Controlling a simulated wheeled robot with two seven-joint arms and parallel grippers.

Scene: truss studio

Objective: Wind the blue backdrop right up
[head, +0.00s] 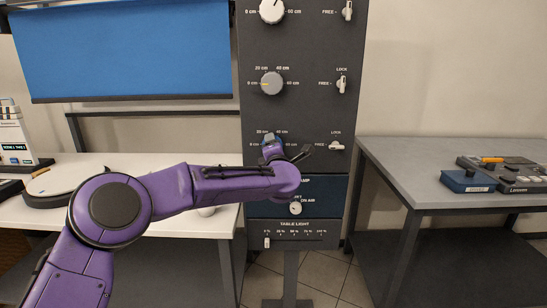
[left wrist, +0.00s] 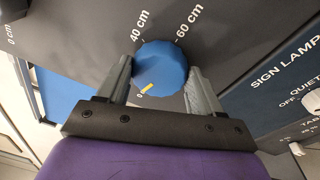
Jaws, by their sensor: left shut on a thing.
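The blue backdrop (head: 130,50) hangs at the upper left of the head view, with its dark bottom bar (head: 135,98) above the bench. The blue knob (left wrist: 162,70) is on the dark panel, and its yellow mark points to the lower left in the wrist view. My left gripper (left wrist: 160,82) has its two grey fingers on either side of this knob and is shut on it. In the head view my gripper (head: 285,150) covers most of the knob. The small lever (head: 337,146) right of it lies sideways, at the FREE label. My right gripper is not in view.
A grey knob (head: 271,83) with an upright lever (head: 342,84) sits above. A white knob (head: 272,10) is higher. The sign lamp knob (head: 295,208) and table light slider (head: 267,243) are below. A grey table (head: 420,165) stands right, a white bench (head: 185,220) left.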

